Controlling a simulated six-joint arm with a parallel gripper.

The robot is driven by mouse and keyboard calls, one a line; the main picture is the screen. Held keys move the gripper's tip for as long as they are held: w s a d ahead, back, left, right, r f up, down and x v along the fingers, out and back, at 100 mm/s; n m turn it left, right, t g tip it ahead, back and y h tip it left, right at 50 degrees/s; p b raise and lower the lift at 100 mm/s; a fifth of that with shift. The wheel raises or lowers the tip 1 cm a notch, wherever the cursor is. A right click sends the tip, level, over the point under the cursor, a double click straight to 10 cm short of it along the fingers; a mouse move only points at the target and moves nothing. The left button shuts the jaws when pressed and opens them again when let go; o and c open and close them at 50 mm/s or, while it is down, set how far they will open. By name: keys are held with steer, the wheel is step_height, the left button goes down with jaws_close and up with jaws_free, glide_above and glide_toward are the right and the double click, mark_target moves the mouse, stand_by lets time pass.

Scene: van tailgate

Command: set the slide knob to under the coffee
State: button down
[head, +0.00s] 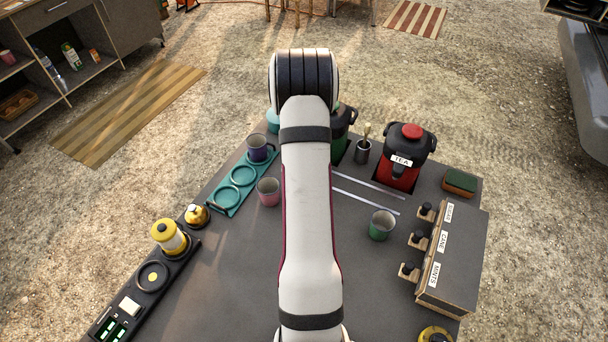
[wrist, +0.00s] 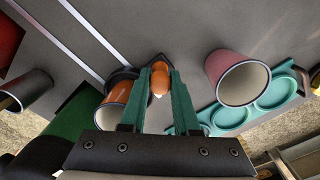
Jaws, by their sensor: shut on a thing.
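In the wrist view my gripper (wrist: 160,84) has its teal fingers shut on a small orange-brown knob (wrist: 159,78), which I take for the slide knob. A black pointed piece (wrist: 155,61) shows just beyond it. Two pale rails (head: 366,190) run across the table in front of the dispensers and show in the wrist view at the upper left (wrist: 95,38). A dark green dispenser (head: 344,122) stands behind my arm, its label hidden. A red dispenser (head: 400,172) labelled TEA stands to its right. The fingertips and knob are hidden by my arm in the head view.
An orange-brown cup (wrist: 113,105) is close beside the fingers. A pink cup (head: 268,191), a green cup (head: 381,225) and a teal tray (head: 221,206) holding a dark blue cup (head: 257,147) stand nearby. A dark utensil pot (head: 362,152) sits between the dispensers.

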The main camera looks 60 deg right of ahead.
steer(key=c, duration=0.9)
jaws_free()
steer(key=shift+w, duration=0.3)
steer(key=shift+o, duration=1.2)
steer(key=shift+s, duration=0.1)
step_height(320, 180, up, 16)
steer(key=shift+f, duration=0.1)
steer(key=w+a+r+n+y, duration=0.1)
steer(key=w+a+r, duration=0.15)
steer(key=a, duration=1.15)
steer(key=w+a+r+n, duration=0.1)
steer(key=a+r, duration=0.3)
steer(key=a, duration=1.1)
steer(key=s+a+f+n, duration=0.1)
steer(key=s+a+f, duration=0.2)
steer(key=s+a, duration=0.9)
steer(key=shift+s+a+y, duration=0.15)
steer(key=shift+a+y, duration=0.25)
steer(key=shift+a, duration=0.2)
